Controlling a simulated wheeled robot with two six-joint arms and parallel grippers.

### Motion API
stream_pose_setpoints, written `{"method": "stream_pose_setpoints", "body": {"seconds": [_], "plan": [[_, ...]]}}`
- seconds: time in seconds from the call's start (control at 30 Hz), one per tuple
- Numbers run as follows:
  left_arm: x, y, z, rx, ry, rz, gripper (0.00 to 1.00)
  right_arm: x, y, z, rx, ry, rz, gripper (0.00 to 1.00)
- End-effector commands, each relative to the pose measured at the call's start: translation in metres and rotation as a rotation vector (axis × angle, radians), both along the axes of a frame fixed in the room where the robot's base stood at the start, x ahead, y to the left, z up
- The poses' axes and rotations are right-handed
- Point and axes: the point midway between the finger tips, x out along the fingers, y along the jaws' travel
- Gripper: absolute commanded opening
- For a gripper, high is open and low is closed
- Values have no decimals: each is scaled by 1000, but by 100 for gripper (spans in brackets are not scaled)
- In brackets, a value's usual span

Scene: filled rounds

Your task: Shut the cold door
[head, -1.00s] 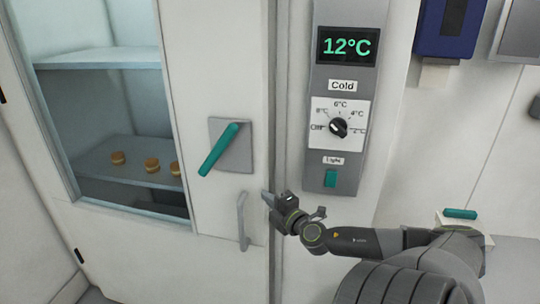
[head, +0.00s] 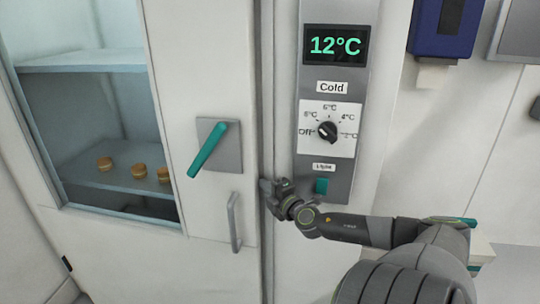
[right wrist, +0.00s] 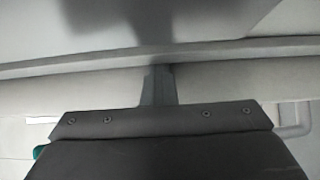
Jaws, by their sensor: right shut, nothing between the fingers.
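The cold door (head: 205,60) is pale, with a window on its left. It carries a teal lever (head: 208,150) on a grey plate, slanting down to the left, and a grey pull handle (head: 234,222) below. The door's right edge lies close along the frame; I cannot tell whether it is fully shut. My right gripper (head: 265,186) is shut and empty at that edge, right of the pull handle. In the right wrist view its fingers (right wrist: 158,86) point at a pale surface with a long seam; contact cannot be told. My left gripper is not in view.
A grey control panel (head: 338,85) right of the door shows 12°C, with a dial (head: 327,131) and a teal light switch (head: 321,186). Several round brown items stand on the lower shelf (head: 85,174) behind the window. A blue box (head: 446,28) hangs on the right wall.

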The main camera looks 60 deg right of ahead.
Motion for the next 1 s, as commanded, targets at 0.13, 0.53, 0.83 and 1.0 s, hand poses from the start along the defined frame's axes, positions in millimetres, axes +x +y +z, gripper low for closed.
{"method": "stream_pose_setpoints", "body": {"seconds": [0.13,0.53,0.83,1.0], "plan": [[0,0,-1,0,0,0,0,-2,7,1,-1,0,19,0],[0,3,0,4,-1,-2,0,-55,22,0,-2,5,12,0],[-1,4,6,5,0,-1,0,-104,36,0,1,2,3,0],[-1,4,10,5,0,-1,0,-133,45,0,1,1,-1,0]]}}
